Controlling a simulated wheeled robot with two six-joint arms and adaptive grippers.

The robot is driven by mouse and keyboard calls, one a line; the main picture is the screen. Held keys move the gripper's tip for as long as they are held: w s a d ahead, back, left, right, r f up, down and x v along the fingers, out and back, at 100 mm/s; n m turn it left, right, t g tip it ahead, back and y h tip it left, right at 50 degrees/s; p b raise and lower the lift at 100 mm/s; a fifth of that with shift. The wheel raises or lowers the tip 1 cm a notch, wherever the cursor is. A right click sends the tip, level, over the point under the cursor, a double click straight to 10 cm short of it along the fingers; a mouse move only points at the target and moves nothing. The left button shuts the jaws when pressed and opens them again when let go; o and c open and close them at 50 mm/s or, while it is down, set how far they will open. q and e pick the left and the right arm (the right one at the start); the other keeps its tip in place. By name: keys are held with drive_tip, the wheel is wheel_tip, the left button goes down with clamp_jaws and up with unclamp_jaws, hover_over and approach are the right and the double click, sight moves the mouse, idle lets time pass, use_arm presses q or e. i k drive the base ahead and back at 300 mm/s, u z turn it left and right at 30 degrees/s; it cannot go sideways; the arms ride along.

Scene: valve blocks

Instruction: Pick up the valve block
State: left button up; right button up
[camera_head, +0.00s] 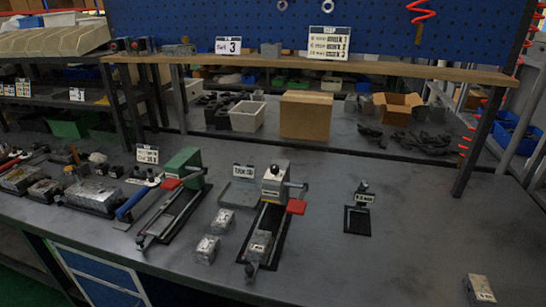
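Several small grey metal blocks that look like valve blocks are on the dark workbench (330,262). One block (222,221) and another block (207,250) stand apart, left of the middle fixture. A third block (260,244) with a pale label sits at the front end of the middle fixture (274,216), which has a red handle. Another block (479,290) stands alone near the front right. Which one the task means I cannot tell. Neither of my grippers shows in the head view.
A green-ended fixture (184,176) and several metal parts crowd the left. A small black stand (358,217) is right of the middle. A cardboard box (306,115) and white bin (247,116) stand behind, under a wooden shelf (330,69). The front right bench is mostly clear.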

sight(258, 247)
drive_tip(key=u, duration=1.6)
drive_tip(key=k, duration=0.8)
drive_tip(key=z, duration=1.05)
